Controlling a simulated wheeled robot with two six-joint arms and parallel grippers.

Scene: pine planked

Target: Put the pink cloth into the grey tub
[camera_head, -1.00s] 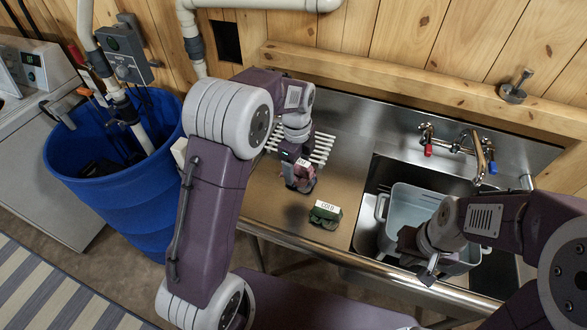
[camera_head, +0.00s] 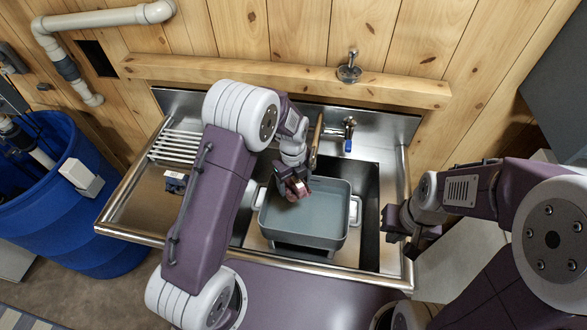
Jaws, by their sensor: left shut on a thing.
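The grey tub (camera_head: 325,229) stands in the sink, with a handle at each side; its inside looks empty where I can see it. My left gripper (camera_head: 296,194) is over the tub's left rear part, pointing down. It is shut on the pink cloth (camera_head: 293,187), a small bundle mostly hidden by the fingers. The cloth appears to be above the tub floor; its exact height is hard to tell. My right gripper (camera_head: 397,232) is right of the tub, near the sink's right edge; its opening is unclear.
The steel sink counter (camera_head: 130,205) has a white rack (camera_head: 180,146) and a small dark blue labelled item (camera_head: 175,182) on its left side. A tap (camera_head: 348,132) stands behind the tub. A blue barrel (camera_head: 75,215) is at the left.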

